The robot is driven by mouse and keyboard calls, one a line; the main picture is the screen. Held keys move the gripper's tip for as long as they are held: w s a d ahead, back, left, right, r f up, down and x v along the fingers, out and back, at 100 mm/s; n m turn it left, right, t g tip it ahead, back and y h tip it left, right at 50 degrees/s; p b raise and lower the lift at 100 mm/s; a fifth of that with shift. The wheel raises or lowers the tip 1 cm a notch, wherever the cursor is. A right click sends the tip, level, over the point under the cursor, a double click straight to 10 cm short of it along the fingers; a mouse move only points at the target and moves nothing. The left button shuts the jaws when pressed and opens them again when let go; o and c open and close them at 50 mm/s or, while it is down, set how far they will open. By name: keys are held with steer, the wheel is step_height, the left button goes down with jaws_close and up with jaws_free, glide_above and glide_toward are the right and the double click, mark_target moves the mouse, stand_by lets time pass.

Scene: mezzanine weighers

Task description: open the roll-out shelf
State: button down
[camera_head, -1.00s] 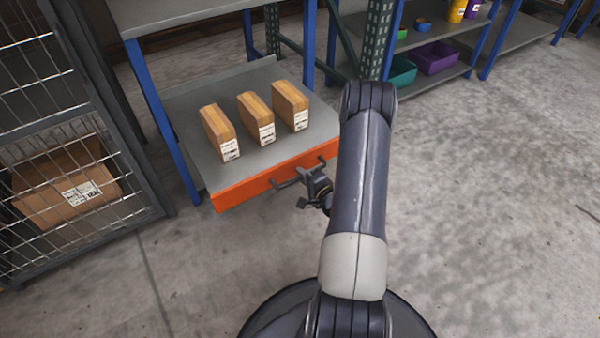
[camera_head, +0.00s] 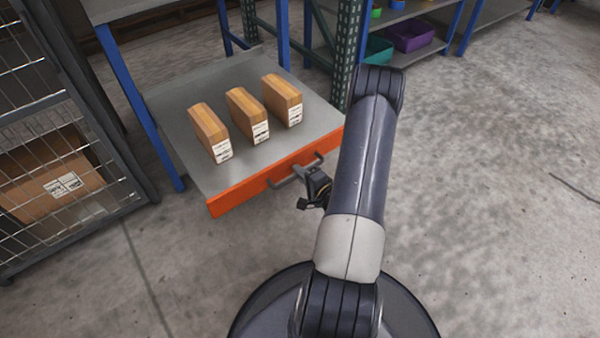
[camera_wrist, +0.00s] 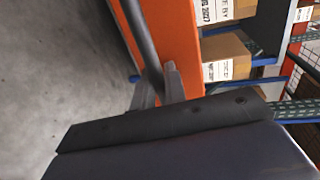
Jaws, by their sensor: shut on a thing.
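The roll-out shelf (camera_head: 190,150) is a grey tray with an orange front (camera_head: 240,194), and it stands out from the blue-post frame in the head view. A grey bar handle (camera_head: 284,181) runs along its front. My gripper (camera_head: 300,172) is at the handle's middle, partly hidden by my arm. In the wrist view my gripper's fingers (camera_wrist: 158,88) are shut around the handle (camera_wrist: 142,45), beside the orange front (camera_wrist: 175,40).
Three cardboard boxes (camera_head: 245,115) stand upright on the shelf. A wire-mesh cage (camera_head: 50,110) with a large carton (camera_head: 50,178) is at the left. A rack with purple (camera_head: 412,38) and teal bins stands behind. The concrete floor at right is clear.

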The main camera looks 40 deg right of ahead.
steer(key=c, duration=1.6)
jaws_free()
steer(key=shift+o, duration=0.2)
steer(key=p+v, duration=0.3)
steer(key=v, duration=0.7)
steer(key=shift+s, duration=0.4)
steer(key=shift+w, duration=0.1)
steer(key=shift+b+x, duration=1.5)
steer(key=shift+x, duration=3.85)
